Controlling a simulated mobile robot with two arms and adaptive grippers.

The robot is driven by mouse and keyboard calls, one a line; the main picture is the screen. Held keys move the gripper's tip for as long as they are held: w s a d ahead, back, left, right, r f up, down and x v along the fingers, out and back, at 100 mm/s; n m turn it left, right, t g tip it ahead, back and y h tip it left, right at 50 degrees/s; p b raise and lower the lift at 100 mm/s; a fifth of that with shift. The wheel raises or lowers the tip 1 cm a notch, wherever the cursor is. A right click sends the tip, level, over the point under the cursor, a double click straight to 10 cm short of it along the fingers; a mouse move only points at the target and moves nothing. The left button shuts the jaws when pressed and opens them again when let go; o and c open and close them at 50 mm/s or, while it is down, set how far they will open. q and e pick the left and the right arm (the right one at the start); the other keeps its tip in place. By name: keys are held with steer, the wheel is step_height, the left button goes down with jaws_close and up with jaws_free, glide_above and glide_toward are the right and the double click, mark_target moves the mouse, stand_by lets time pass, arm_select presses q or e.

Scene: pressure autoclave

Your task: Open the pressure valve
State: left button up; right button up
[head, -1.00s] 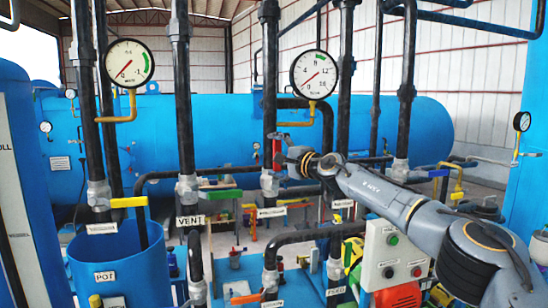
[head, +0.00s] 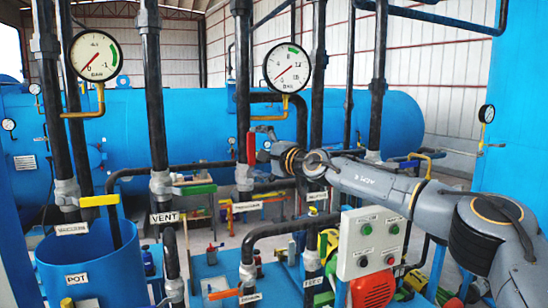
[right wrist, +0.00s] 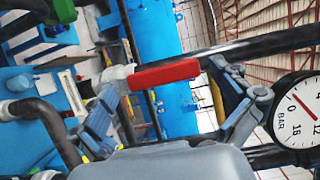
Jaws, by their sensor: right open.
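The pressure valve's red lever (head: 250,148) stands upright on a black vertical pipe, left of the middle in the head view. In the right wrist view the red lever (right wrist: 165,75) lies across the picture, next to a pale metal valve body. My right gripper (head: 263,143) is beside the lever, its arm reaching in from the right. In the right wrist view its fingers (right wrist: 170,82) are spread, one on each side of the lever, without visibly closing on it. The fingertips are small in the head view. My left gripper is not in view.
A pressure gauge (head: 288,68) hangs above the lever and shows large in the right wrist view (right wrist: 300,112). A green-handled vent valve (head: 195,189) is to the left. A control box (head: 370,242) stands below my right arm. Several black pipes crowd the area.

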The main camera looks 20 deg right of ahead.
steer(key=v, duration=0.8)
